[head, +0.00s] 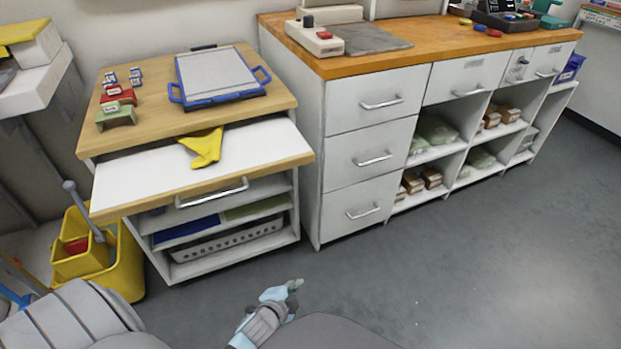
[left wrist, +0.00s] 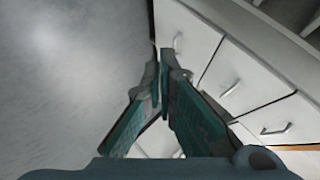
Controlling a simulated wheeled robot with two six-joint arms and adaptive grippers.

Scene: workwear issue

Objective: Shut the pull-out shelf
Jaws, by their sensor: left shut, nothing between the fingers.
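The pull-out shelf (head: 150,173) is a white board with a wooden front edge and a silver handle (head: 212,192). It sticks out from under the top of a small wooden-topped cabinet (head: 150,122) at the left of the head view. A yellow cloth (head: 204,148) lies on the shelf's back part. My left gripper (head: 294,286) is low in front of the cabinet, over the floor, apart from the shelf. In the left wrist view its fingers (left wrist: 160,62) are together and empty. My right gripper is not in view.
A drawer unit (head: 368,140) with a wooden counter stands right of the cabinet. A yellow mop bucket (head: 95,255) stands at the cabinet's left. A blue-framed tray (head: 218,78) and small blocks sit on the cabinet top. The grey floor (head: 440,260) is clear in front.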

